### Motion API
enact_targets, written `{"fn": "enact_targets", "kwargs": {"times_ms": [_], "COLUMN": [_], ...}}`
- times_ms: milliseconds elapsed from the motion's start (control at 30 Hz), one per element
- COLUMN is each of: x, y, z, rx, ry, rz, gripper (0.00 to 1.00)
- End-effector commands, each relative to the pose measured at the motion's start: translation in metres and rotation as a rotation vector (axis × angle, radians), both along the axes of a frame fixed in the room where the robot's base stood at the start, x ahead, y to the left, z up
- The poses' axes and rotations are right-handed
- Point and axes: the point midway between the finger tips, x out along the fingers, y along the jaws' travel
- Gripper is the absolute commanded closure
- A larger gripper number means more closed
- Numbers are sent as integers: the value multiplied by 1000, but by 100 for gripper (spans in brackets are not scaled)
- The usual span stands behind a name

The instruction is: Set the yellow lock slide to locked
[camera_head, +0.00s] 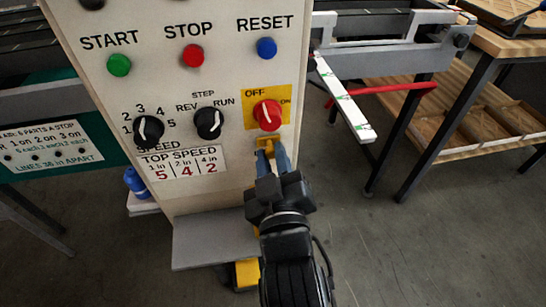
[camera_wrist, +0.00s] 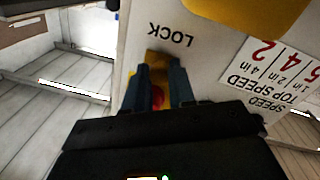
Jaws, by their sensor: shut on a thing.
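The yellow lock slide (camera_head: 265,142) is on the front of the pale control panel (camera_head: 225,190), just below the red knob (camera_head: 267,115) on its yellow OFF/ON plate. My gripper (camera_head: 267,157) reaches up to it from below, its blue fingers shut on the slide. In the wrist view my gripper (camera_wrist: 160,75) has one finger on each side of the yellow slide (camera_wrist: 157,60). The word LOCK (camera_wrist: 171,36) is printed upside down in that view, close to the slide. The fingers hide part of the slide, so I cannot tell its exact position.
Green START (camera_head: 119,65), red STOP (camera_head: 193,56) and blue RESET (camera_head: 266,48) buttons sit higher on the panel. Two black dials (camera_head: 208,123) are left of the knob. A grey shelf (camera_head: 212,240) juts out below. Wooden benches (camera_head: 480,90) stand at right.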

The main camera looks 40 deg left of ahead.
Motion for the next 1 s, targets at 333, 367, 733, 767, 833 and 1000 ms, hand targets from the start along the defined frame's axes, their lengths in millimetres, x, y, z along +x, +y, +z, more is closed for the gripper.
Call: {"fn": "enact_targets", "kwargs": {"times_ms": [333, 367, 733, 767, 833, 1000], "x": [3, 3, -8, -11, -19, -37], "y": [-2, -2, -11, -14, -23, -41], "z": [0, 0, -1, -1, -1, -1], "rx": [-2, -2, -1, -1, -1, -1], "ry": [-1, -1, 2, 2, 3, 1], "rz": [-6, -6, -4, -4, -6, -5], "gripper": [50, 50, 50, 50, 50, 50]}}
